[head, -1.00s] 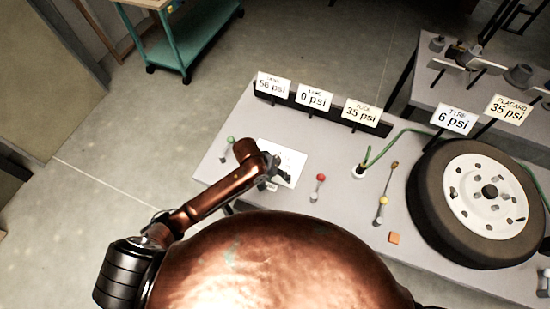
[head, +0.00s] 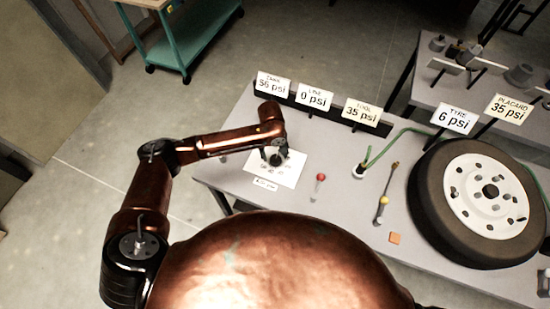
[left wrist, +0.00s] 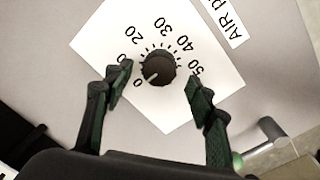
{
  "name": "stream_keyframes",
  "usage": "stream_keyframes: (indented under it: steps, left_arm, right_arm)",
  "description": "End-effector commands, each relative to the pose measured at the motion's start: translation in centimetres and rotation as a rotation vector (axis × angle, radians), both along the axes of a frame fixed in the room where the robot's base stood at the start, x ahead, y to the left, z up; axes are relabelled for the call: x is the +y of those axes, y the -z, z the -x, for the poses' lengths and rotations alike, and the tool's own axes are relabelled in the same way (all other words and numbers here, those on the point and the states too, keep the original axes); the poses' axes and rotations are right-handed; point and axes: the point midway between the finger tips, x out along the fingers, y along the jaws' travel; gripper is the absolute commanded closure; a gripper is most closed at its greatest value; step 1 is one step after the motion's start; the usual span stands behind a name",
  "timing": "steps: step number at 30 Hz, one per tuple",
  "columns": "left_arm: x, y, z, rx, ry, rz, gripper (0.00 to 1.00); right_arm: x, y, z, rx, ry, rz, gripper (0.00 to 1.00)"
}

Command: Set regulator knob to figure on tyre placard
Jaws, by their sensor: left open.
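The regulator knob (left wrist: 157,69) is black and round on a white dial card (left wrist: 185,105) marked 0 to 50. Its white pointer line is toward the 0 end. My left gripper (left wrist: 158,79) is open, its two fingers on either side of the knob with gaps between. In the head view the left gripper (head: 271,150) is over the dial card (head: 289,175) and partly hides the knob. The placard sign (head: 508,108) reads 35 psi and stands behind the tyre (head: 425,205). My right gripper is out of view.
Signs read tank 56 psi (head: 273,86), line 0 psi (head: 314,97), tool 35 psi (head: 362,112) and tyre 6 psi (head: 455,119). A red-knobbed lever (head: 320,178) and a yellow-knobbed lever (head: 383,201) stand right of the card. A green-tipped lever (left wrist: 238,160) is near the left gripper.

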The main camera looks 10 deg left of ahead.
Motion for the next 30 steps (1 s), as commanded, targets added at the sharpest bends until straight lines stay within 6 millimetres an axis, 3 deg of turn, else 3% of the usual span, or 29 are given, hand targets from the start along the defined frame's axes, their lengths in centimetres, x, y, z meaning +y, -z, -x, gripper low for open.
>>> stream_keyframes:
  steps: [7, 17, 30]
  left_arm:
    - [-0.1, 2.9, -0.1, 0.0, 0.0, 0.0, 0.49]
    - [-0.2, 3.4, 0.0, -0.001, 0.002, 0.0, 0.49]
    - [-0.2, 3.3, -0.1, -0.001, 0.002, 0.0, 0.78]
  right_arm:
    - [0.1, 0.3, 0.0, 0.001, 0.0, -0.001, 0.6]
    - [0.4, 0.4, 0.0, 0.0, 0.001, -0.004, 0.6]
    - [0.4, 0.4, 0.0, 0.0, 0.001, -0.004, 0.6]
